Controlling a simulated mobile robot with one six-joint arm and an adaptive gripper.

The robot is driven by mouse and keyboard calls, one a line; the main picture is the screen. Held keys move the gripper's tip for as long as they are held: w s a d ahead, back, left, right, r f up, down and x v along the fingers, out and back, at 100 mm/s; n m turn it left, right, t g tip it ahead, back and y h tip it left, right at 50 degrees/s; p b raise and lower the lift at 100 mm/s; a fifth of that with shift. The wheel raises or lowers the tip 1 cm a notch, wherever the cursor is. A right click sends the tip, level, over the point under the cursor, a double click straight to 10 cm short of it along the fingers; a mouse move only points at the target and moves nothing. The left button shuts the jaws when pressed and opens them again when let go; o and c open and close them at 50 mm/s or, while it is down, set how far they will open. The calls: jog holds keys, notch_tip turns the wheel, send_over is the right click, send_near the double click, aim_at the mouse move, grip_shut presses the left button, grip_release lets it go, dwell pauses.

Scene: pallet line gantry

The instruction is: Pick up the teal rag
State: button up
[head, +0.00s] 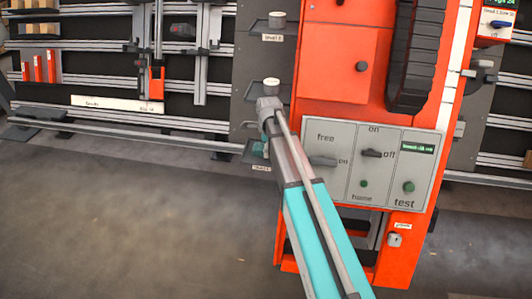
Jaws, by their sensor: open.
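A small teal patch (255,149) shows at the lowest of the small grey shelves beside the orange machine. It may be the teal rag, but it is too small and too covered to be sure. My arm reaches up and left from the bottom of the head view, and its grey wrist is in front of these shelves. My gripper (267,140) is just below the wrist, close to the teal patch. It is open, but its fingers are mostly hidden. I cannot tell whether it touches the patch.
The orange machine (325,60) with its grey control panel (335,140) stands close right of my arm. Round pale-topped items sit on the upper (277,18) and middle shelves (271,85). A rail rack (130,122) runs along the left. The floor (120,220) at front left is clear.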

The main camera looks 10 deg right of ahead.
dwell(0.5)
jog(key=c, duration=0.9)
jog(key=shift+r, duration=0.1)
jog(key=shift+w+a+r+p, duration=0.1)
jog(key=shift+a+r+p, duration=0.05)
jog(key=shift+r+p, duration=0.55)
notch_tip(320, 180, up, 6)
jog(key=p, duration=0.5)
jog(key=shift+f+p, duration=0.25)
jog(key=shift+p, duration=0.1)
jog(key=shift+w+a+r, duration=0.1)
jog(key=shift+a+r, duration=0.05)
jog(key=shift+a, duration=0.05)
jog(key=w+a, duration=0.2)
jog(key=a, duration=0.4)
jog(key=w+a, duration=0.3)
jog(key=a, duration=0.3)
jog(key=w+a, duration=0.2)
jog(key=a, duration=0.3)
jog(key=shift+w+a+f, duration=0.15)
jog(key=shift+a+f, duration=0.05)
jog(key=shift+a, duration=0.2)
